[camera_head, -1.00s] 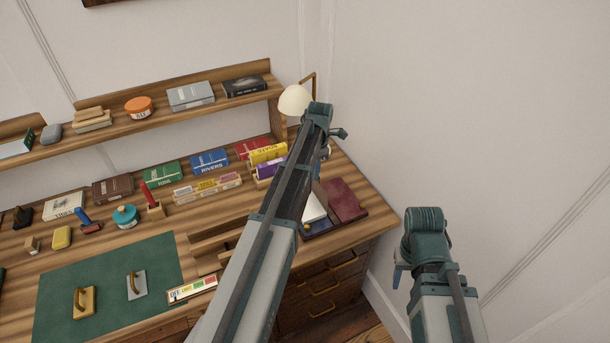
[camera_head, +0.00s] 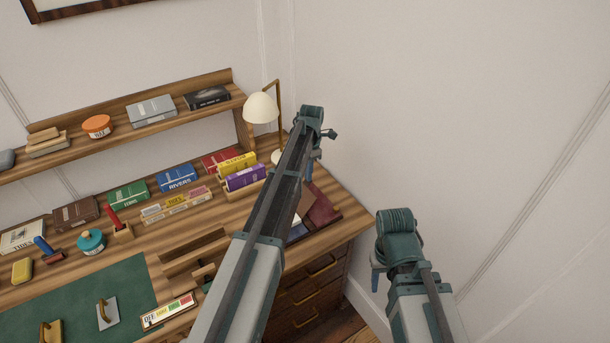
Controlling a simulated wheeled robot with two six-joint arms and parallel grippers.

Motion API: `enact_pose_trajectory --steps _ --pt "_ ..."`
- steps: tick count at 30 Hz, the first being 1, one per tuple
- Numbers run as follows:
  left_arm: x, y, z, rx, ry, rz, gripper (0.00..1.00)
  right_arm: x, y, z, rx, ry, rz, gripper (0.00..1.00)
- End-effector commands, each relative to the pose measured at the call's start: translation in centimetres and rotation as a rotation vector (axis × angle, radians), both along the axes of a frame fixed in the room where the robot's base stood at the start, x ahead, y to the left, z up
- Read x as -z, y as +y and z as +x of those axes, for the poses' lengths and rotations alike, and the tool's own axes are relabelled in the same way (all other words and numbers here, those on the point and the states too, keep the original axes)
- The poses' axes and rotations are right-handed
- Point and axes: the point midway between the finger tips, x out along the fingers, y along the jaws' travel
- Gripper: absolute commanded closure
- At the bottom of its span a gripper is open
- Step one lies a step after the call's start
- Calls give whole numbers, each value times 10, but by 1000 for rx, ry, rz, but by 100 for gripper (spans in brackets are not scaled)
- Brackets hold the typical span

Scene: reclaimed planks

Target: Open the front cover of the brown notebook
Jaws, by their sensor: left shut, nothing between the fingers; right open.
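A small brown panel (camera_head: 307,200), possibly the brown notebook's cover, shows at the right end of the desk beside my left arm. A white edge or page shows by it, and my arm hides the rest, so I cannot tell how far the cover is lifted. It lies by a dark red flat piece (camera_head: 323,211). My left gripper (camera_head: 316,172) is shut and empty, above and beyond the notebook; whether it touches anything cannot be seen. My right gripper (camera_head: 376,282) is open and empty, off the desk's right side.
A cream lamp (camera_head: 262,108) stands behind my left arm. Yellow (camera_head: 238,163) and purple (camera_head: 245,178) books stand left of it. Another brown book (camera_head: 76,213) lies far left. A shelf (camera_head: 170,122) runs along the wall. Right of the desk is free floor and wall.

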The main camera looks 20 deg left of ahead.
Motion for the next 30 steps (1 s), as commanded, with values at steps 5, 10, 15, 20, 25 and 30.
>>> enact_pose_trajectory --steps 5,10,15,20,25,30 --pt "1 -1 2 0 0 0 100 1 0 0 0 0 0 50" --pt "1 -1 2 0 0 0 100 1 0 0 0 0 0 50" --pt "1 -1 2 0 0 0 100 1 0 0 0 0 0 50" --pt "0 -1 2 0 0 0 100 0 0 0 0 0 0 50" --pt "-7 -1 2 -1 0 0 100 -7 0 0 0 0 0 50" --pt "-15 -1 2 0 0 0 100 -15 0 0 0 0 0 50"
